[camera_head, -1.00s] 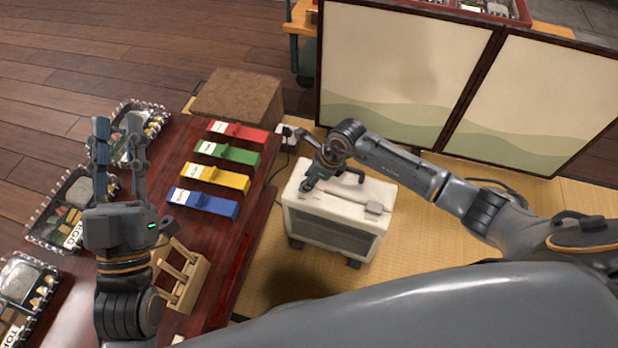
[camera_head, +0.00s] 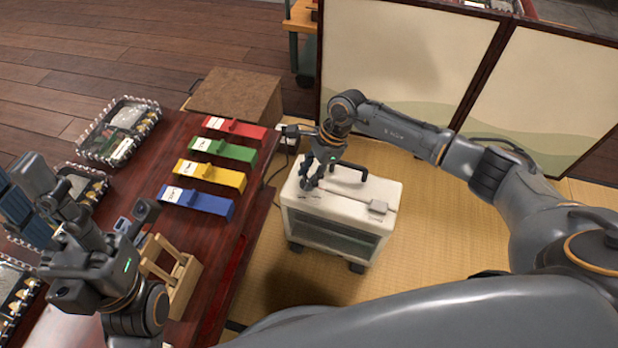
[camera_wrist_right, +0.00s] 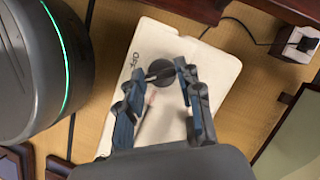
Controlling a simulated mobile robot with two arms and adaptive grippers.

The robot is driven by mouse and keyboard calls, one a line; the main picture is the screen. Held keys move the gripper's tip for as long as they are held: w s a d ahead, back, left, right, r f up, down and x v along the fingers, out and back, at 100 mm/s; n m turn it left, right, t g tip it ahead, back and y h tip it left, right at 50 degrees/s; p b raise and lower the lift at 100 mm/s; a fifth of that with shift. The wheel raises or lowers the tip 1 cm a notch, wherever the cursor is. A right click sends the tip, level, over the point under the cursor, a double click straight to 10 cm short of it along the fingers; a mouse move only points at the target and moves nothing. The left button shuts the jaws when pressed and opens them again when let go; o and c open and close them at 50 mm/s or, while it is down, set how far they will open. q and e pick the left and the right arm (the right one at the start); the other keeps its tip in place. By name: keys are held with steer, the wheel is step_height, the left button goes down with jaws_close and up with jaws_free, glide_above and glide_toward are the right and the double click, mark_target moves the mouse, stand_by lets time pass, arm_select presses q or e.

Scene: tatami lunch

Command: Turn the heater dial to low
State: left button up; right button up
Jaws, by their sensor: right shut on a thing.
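The white heater (camera_head: 335,228) stands on the tatami to the right of the low table. Its round dark dial (camera_wrist_right: 160,72) shows in the right wrist view on the white top, with the printed word OFF (camera_wrist_right: 134,63) beside it. My right gripper (camera_head: 309,184) reaches down to the heater's top. In the right wrist view its two fingers (camera_wrist_right: 165,75) are closed around the dial, one on each side. Where the dial points I cannot tell. My left gripper (camera_head: 80,215) is above the table's left side, away from the heater; its finger opening is unclear.
The dark red table (camera_head: 180,135) holds red (camera_head: 234,128), green (camera_head: 224,151), yellow (camera_head: 210,176) and blue (camera_head: 197,202) blocks, a wooden stand (camera_head: 172,272) and clear-lidded trays (camera_head: 118,130). A brown box (camera_head: 238,95) and folding screen (camera_head: 400,60) stand behind. A power strip (camera_wrist_right: 299,42) lies near the heater.

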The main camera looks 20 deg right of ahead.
steer(key=shift+f+n, duration=0.1)
steer(key=shift+n, duration=0.3)
steer(key=shift+b, duration=0.35)
steer(key=shift+g, duration=0.3)
steer(key=o, duration=1.1)
steer(key=shift+o, duration=0.2)
steer(key=v, duration=1.2)
